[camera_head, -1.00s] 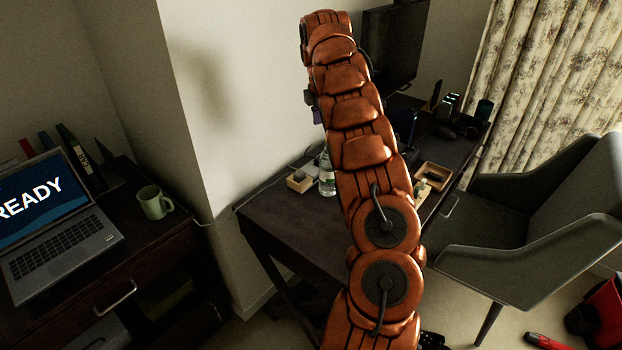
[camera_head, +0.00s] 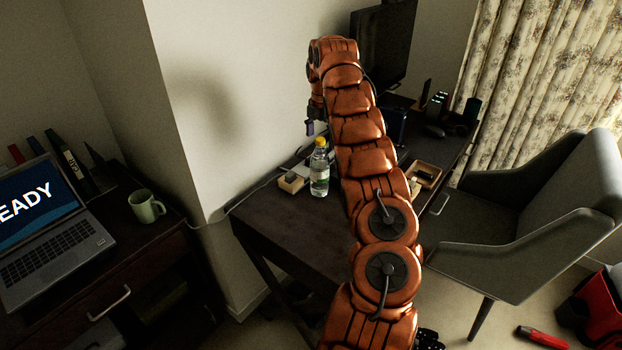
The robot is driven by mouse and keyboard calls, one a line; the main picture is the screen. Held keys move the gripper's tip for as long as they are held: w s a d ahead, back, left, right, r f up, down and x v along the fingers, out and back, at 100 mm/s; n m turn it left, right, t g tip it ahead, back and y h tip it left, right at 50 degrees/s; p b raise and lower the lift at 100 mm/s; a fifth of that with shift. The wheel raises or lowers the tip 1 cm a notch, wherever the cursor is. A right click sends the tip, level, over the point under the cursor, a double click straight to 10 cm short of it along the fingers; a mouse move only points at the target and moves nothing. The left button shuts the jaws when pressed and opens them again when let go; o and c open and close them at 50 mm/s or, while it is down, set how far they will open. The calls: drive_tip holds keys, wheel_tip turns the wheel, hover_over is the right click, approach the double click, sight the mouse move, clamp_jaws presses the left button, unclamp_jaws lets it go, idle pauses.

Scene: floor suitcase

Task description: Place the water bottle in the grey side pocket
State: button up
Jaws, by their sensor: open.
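The water bottle (camera_head: 320,168) is clear with a yellow cap and a pale green label. It stands upright on the dark desk (camera_head: 290,232), just left of my arm. My gripper (camera_head: 316,109) shows only as a small dark part below the far bend of my arm, beyond and above the bottle. It is open and apart from the bottle; its fingertips are not clearly seen. No grey side pocket can be made out. A red and black object (camera_head: 604,312), perhaps a bag or case, is cut off at the lower right edge.
A small box (camera_head: 291,183) sits left of the bottle. A wooden tray (camera_head: 426,172), a monitor (camera_head: 384,45) and speakers stand on the desk. A grey chair (camera_head: 540,215) is at right. A mug (camera_head: 146,206) and laptop (camera_head: 50,235) are on the left cabinet.

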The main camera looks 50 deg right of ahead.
sight(322, 147)
drive_tip(key=shift+s+a+f+p, duration=0.1)
drive_tip(key=shift+f+p, duration=0.2)
drive_tip(key=shift+f, duration=0.15)
drive_tip(key=shift+s+a+f+p, duration=0.1)
drive_tip(key=shift+f+p, duration=0.2)
drive_tip(key=shift+f, duration=0.1)
drive_tip(key=shift+s+f+p, duration=0.1)
drive_tip(key=shift+f+p, duration=0.35)
drive_tip(key=shift+f, duration=1.2)
clamp_jaws()
